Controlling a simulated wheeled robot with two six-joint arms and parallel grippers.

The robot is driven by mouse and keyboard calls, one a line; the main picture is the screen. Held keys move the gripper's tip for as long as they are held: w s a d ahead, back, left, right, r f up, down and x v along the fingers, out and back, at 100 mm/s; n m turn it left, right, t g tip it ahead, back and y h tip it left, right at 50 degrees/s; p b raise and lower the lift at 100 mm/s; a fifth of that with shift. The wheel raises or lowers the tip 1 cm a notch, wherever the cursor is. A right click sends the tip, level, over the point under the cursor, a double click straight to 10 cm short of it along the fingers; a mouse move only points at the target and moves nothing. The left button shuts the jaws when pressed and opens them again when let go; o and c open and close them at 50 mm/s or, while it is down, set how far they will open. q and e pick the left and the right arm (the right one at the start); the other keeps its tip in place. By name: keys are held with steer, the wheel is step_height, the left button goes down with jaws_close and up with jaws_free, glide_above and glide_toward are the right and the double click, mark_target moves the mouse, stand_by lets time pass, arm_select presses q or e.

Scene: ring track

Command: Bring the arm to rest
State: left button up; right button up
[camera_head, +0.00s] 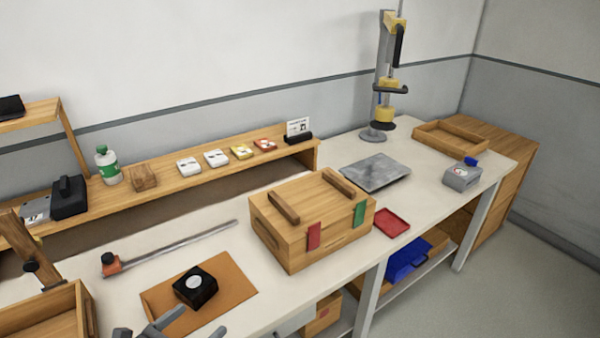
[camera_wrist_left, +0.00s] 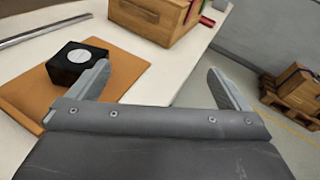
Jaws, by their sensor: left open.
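My left gripper (camera_head: 168,326) shows at the bottom edge of the head view, low in front of an orange-brown mat. In the left wrist view its two fingers (camera_wrist_left: 160,88) are spread wide with nothing between them. The left finger shows close to a black block with a round white top (camera_wrist_left: 78,62); I cannot tell the exact gap. That block (camera_head: 195,287) sits on the mat (camera_head: 234,284) in the head view. My right gripper is in neither view.
A wooden box (camera_head: 285,243) with red and green tabs stands mid-bench. A long metal bar (camera_head: 180,245) lies behind the mat. A red tray (camera_head: 392,223), a grey plate (camera_head: 375,173) and a stand (camera_head: 378,132) are farther right. Wooden crates (camera_wrist_left: 292,92) stand on the floor.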

arm_select(q)
steer(key=a+r+n+t+y, duration=0.7)
steer(key=r+n, duration=0.3)
steer(key=n, duration=0.4)
steer(key=s+a+f+n+g+y, duration=0.3)
steer(key=s+a+n+g+y, duration=0.15)
steer(key=n, duration=0.45)
steer(key=s+a+f+n+g+y, duration=0.25)
steer(key=a+n+y, duration=0.3)
steer(key=n, duration=0.45)
steer(key=s+d+f+n+g+h, duration=0.75)
steer(key=s+f+g, duration=0.3)
steer(key=s, duration=0.35)
step_height(320, 180, down, 27)
steer(key=s+f+g, duration=0.2)
steer(key=s+f, duration=1.2)
steer(key=s, duration=0.1)
steer(key=shift+d+f+h, duration=0.25)
steer(key=shift+h, duration=0.1)
steer(key=shift+s, duration=0.1)
